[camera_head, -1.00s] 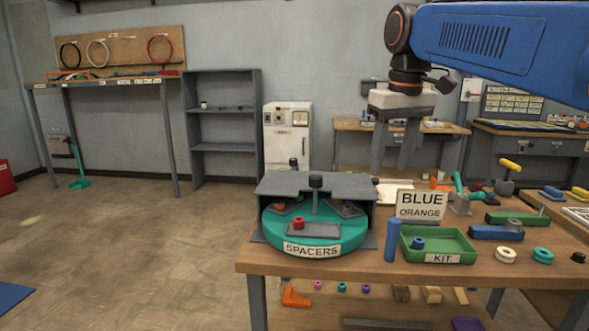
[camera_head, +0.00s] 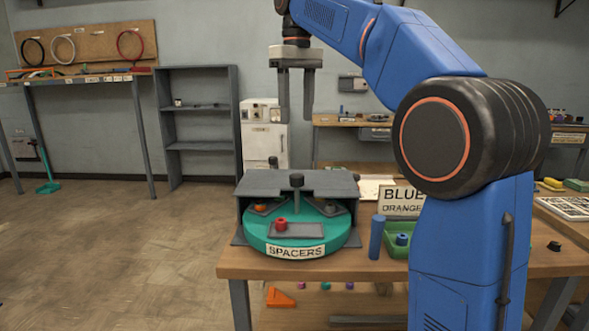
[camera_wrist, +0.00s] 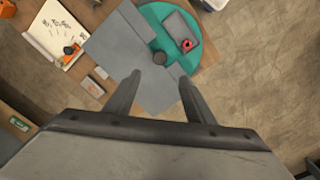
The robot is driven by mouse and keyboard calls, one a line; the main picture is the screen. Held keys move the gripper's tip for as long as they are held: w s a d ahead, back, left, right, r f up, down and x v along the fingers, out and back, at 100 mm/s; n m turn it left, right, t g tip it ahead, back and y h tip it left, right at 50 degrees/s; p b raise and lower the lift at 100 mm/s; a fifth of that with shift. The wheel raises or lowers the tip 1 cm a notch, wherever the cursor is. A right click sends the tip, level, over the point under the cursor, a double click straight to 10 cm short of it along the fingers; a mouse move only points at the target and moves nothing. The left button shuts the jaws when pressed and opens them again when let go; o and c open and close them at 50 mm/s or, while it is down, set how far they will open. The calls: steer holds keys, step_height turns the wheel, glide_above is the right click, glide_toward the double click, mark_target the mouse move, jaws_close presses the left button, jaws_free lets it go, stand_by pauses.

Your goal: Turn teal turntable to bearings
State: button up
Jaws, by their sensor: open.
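The teal turntable (camera_head: 258,236) stands on the near left of the wooden table, with a SPACERS label (camera_head: 295,252) facing front. A red part (camera_head: 281,224) sits on a grey tray on its front section; an orange part (camera_head: 261,208) is farther back under the grey cover (camera_head: 262,183). A dark knob (camera_head: 297,180) rises at its centre. In the wrist view the turntable (camera_wrist: 152,14) shows at the top, partly hidden by the cover (camera_wrist: 128,62). My gripper (camera_head: 297,118) is open and empty, above and behind the turntable. No bearings label is readable.
A blue cylinder (camera_head: 377,237) stands right of the turntable. A green kit tray (camera_head: 396,250) and a BLUE ORANGE sign (camera_head: 401,198) are partly hidden by my arm. A grey shelf (camera_head: 200,150) and white cabinet (camera_head: 264,140) stand behind.

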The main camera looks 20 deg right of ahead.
mark_target(297, 175)
step_height(297, 175, down, 15)
steer(key=shift+f, duration=0.15)
stand_by(0.4)
jaws_close()
